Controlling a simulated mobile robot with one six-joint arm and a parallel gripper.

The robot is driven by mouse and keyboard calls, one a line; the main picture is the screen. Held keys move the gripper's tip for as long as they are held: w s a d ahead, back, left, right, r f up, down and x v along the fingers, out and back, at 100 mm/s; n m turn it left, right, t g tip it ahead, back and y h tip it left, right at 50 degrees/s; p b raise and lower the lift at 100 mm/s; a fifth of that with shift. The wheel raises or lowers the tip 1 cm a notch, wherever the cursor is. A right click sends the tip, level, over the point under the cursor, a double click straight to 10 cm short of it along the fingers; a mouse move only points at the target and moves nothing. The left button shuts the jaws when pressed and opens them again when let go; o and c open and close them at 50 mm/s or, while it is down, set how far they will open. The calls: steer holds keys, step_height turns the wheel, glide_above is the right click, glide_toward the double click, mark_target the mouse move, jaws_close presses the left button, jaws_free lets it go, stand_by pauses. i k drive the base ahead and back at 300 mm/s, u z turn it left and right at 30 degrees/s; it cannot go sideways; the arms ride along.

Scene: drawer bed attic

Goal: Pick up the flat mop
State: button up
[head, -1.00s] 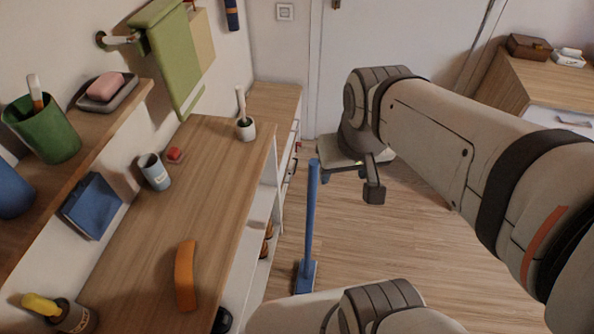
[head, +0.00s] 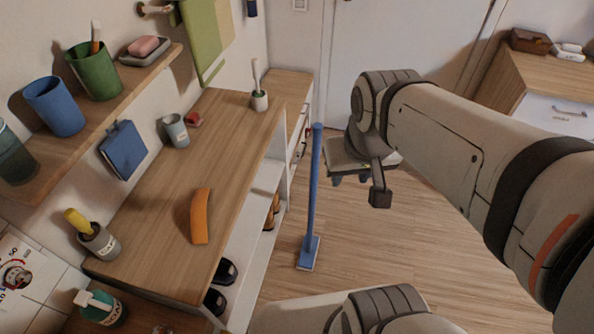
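The flat mop (head: 313,190) is blue with a long thin handle and a small flat head. It stands upright on the wooden floor, just right of the shelf unit in the head view. My gripper (head: 349,180) hangs at the end of my arm, to the right of the upper handle in the picture, with a visible gap between them. Its fingers are mostly hidden under my wrist, so their opening does not show clearly. I see nothing held in it.
The wooden-topped shelf unit (head: 170,235) stands left of the mop, with an orange curved object (head: 201,215) on top and dark shoes (head: 222,272) inside. A white door (head: 385,45) is behind. A wooden dresser (head: 520,75) stands back right. The floor (head: 420,235) between is clear.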

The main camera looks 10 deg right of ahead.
mark_target(306, 259)
steer(key=z, duration=0.15)
steer(key=k, duration=0.1)
steer(key=u, duration=3.3)
steer(key=k, duration=2)
steer(key=z, duration=0.95)
steer(key=i, duration=1)
steer(key=z, duration=0.05)
